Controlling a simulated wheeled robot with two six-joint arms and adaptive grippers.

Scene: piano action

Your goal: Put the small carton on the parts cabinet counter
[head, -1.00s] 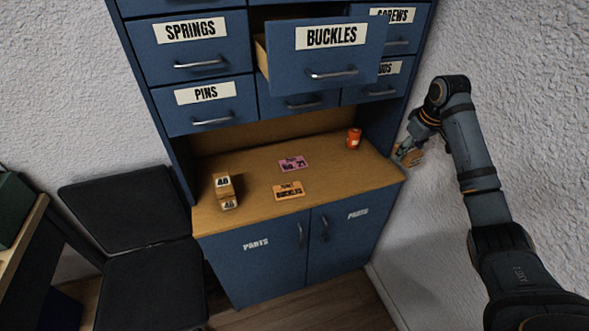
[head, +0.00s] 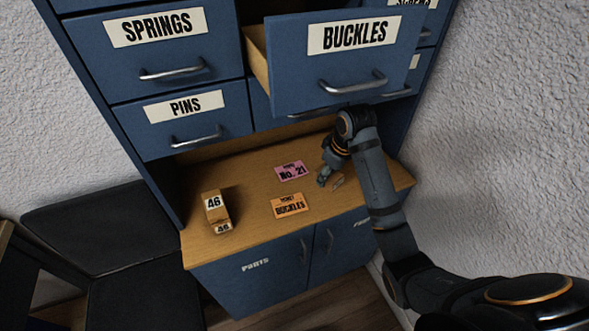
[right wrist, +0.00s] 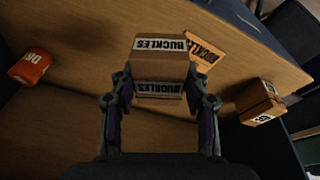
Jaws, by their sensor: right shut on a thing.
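The small carton (right wrist: 160,66), brown with white BUCKLES labels, is between the fingers of my right gripper (right wrist: 160,95) in the right wrist view. The gripper is shut on it. In the head view my right gripper (head: 331,184) is over the right part of the wooden counter (head: 240,237) of the blue parts cabinet. Only a small bit of the carton (head: 339,183) shows there. I cannot tell whether the carton touches the counter. My left gripper is not in view.
A carton marked 46 (head: 214,204) stands at the counter's left. A pink No. 21 card (head: 291,171) and an orange BUCKLES card (head: 290,206) lie mid-counter. A red can (right wrist: 30,67) shows in the wrist view. The open BUCKLES drawer (head: 330,75) juts out above.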

